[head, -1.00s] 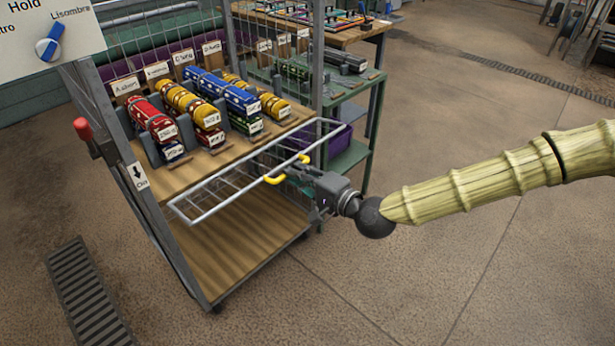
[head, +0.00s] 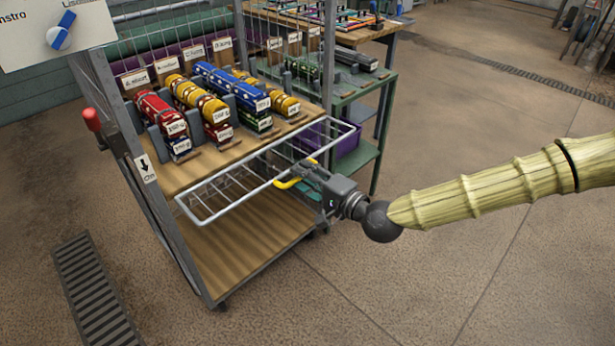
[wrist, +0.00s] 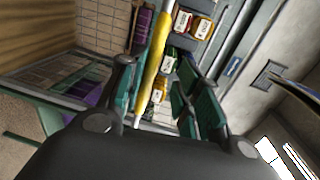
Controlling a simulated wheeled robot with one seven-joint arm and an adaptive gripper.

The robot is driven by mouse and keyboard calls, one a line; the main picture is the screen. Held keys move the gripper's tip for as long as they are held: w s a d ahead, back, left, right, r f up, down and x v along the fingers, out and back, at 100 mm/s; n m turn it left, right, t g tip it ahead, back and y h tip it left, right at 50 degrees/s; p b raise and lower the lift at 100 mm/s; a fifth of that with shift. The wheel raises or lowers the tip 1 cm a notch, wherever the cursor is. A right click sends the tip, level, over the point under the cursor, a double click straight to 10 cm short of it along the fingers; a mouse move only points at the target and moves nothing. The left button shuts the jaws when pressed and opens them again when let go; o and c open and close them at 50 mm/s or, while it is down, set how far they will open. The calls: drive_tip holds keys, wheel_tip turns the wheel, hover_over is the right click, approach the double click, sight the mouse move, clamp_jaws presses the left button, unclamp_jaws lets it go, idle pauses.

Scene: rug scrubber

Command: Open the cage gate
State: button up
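The cage gate (head: 222,213) is a pale wire frame that sticks out nearly level from the cage front, below the upper shelf. Its yellow handle (head: 288,183) is at the outer edge. My gripper (head: 299,185) is at the handle, reaching in from the right. In the wrist view the yellow handle (wrist: 154,65) runs between my two teal-padded fingers (wrist: 160,100), closer to the left one. The fingers are apart with a gap beside the handle, so the gripper looks open. Contact with the handle cannot be told.
The cage's upper shelf (head: 185,172) holds several labelled red, yellow, blue and green rolls. A red-knobbed lever (head: 92,120) is on the left post. A green cart (head: 365,100) stands behind right.

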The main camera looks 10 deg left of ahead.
drive_tip(key=shift+d, duration=0.2)
drive_tip(key=v, duration=1.2)
